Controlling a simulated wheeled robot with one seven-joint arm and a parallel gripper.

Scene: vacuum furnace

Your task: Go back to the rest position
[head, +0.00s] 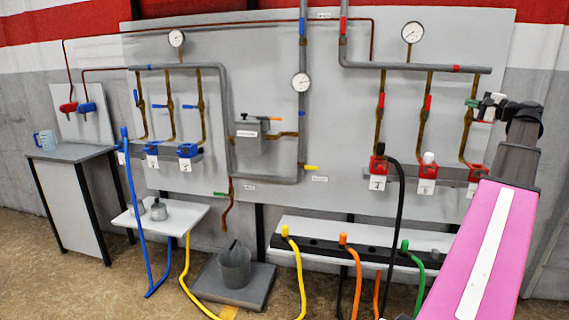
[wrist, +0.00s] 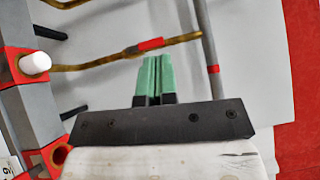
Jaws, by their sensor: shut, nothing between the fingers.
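My gripper (wrist: 154,80) shows in the wrist view with its green fingertips together and nothing between them. In the head view my gripper (head: 472,104) is at the upper right, in front of the panel and close to the right-hand brown pipe above the red valve blocks. My pink arm reaches up to it from the lower right. In the wrist view a red block with a white cap (wrist: 35,63) is left of my fingers, and a brown pipe with a red band (wrist: 148,45) runs behind the fingertips. I cannot tell whether the fingers touch the pipe.
The grey panel (head: 270,90) carries pipes, gauges and red and blue valve blocks. A black hose (head: 399,220) hangs from a red block. A bucket (head: 235,266) stands on a floor plate. A table (head: 70,153) stands far left.

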